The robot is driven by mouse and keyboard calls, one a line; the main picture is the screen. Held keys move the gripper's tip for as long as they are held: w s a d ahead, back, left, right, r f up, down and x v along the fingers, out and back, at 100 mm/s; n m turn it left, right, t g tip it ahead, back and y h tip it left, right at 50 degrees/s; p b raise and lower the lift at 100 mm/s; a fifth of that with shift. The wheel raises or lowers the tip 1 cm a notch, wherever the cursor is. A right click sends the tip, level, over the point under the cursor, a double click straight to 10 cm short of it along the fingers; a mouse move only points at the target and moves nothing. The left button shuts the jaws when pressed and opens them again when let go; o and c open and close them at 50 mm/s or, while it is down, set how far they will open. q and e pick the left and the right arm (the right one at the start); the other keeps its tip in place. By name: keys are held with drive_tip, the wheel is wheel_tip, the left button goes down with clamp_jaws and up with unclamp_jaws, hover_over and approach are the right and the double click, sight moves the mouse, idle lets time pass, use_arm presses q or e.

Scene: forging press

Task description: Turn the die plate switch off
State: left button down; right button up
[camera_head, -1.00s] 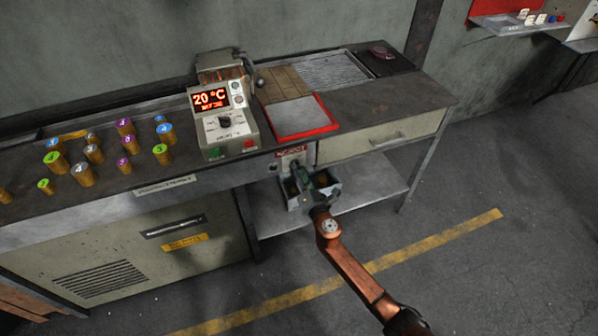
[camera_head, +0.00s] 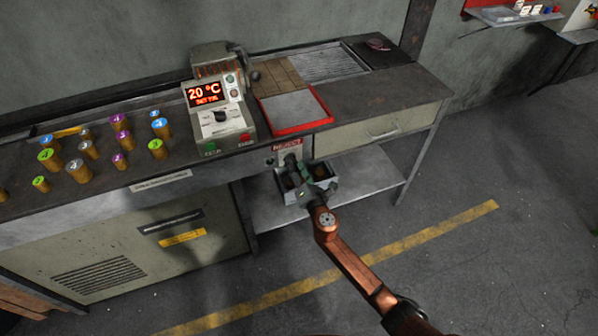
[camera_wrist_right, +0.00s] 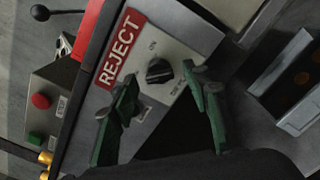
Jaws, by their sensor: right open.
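A black rotary knob (camera_wrist_right: 158,71) sits on a light plate marked "ON" below the red REJECT label (camera_wrist_right: 122,48) in the right wrist view. Smaller print beside the knob is too blurred to read. My right gripper (camera_wrist_right: 160,76) is open, with its green fingers on either side of the knob; I cannot tell whether they touch it. In the head view, my right gripper (camera_head: 294,168) is at the bench front below the REJECT sign (camera_head: 287,145) and hides the knob there. My left gripper is not in view.
A control box (camera_head: 222,125) with a "20 °C" display and a dial stands on the bench. A red-framed plate (camera_head: 298,110) is beside it. Several coloured-top cylinders (camera_head: 79,171) stand left. A grey bin (camera_head: 322,184) is below my right gripper.

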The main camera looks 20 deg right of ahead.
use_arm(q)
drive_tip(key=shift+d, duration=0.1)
use_arm(e)
drive_tip(key=s, duration=1.1)
drive_tip(key=shift+s+d, duration=0.2)
drive_tip(key=shift+s, duration=0.15)
drive_tip(key=shift+f, duration=0.1)
